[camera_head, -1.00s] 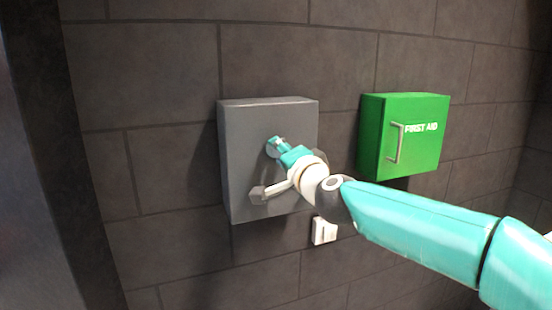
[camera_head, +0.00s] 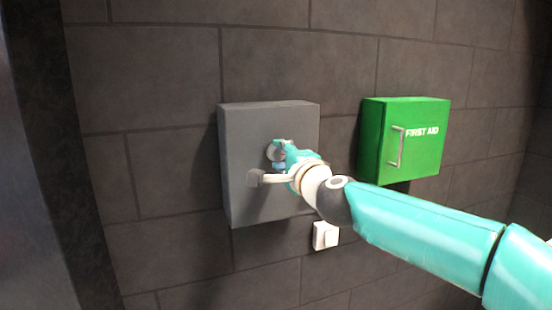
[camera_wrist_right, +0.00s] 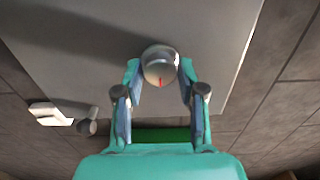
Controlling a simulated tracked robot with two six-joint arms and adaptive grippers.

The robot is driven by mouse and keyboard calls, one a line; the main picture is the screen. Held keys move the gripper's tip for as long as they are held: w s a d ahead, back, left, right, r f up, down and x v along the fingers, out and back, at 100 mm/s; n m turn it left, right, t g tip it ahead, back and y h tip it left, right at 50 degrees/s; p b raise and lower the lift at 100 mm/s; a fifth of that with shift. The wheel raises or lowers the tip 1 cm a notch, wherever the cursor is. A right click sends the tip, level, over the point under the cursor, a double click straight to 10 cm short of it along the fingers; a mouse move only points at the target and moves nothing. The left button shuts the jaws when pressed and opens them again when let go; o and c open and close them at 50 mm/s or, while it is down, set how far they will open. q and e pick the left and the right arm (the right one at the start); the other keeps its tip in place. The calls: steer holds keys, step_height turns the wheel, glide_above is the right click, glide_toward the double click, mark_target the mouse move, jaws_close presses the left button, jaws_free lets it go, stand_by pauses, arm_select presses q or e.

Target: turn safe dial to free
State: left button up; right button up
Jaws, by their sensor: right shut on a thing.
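The grey safe (camera_head: 245,140) is a box on the dark wall. Its round silver dial (camera_head: 273,152) sits on the front face and is partly covered by my gripper in the head view. My right gripper (camera_head: 279,155) reaches it from the right and is shut on it. In the wrist view the dial (camera_wrist_right: 160,65) lies between the two fingertips of the right gripper (camera_wrist_right: 160,77), with a red mark toward the bottom of the picture. Any lettering around the dial is not readable. My left gripper is not in view.
A green first aid box (camera_head: 425,155) with a metal handle hangs on the wall to the right of the safe. A white switch (camera_head: 325,235) is on the wall below my right wrist. The wall to the left of the safe is bare.

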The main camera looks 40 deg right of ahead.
steer(key=o, duration=1.2)
steer(key=shift+w+d, duration=0.1)
steer(key=shift+w, duration=0.05)
steer(key=shift+c, duration=0.2)
steer(key=v, duration=1.2)
steer(key=shift+f, duration=0.15)
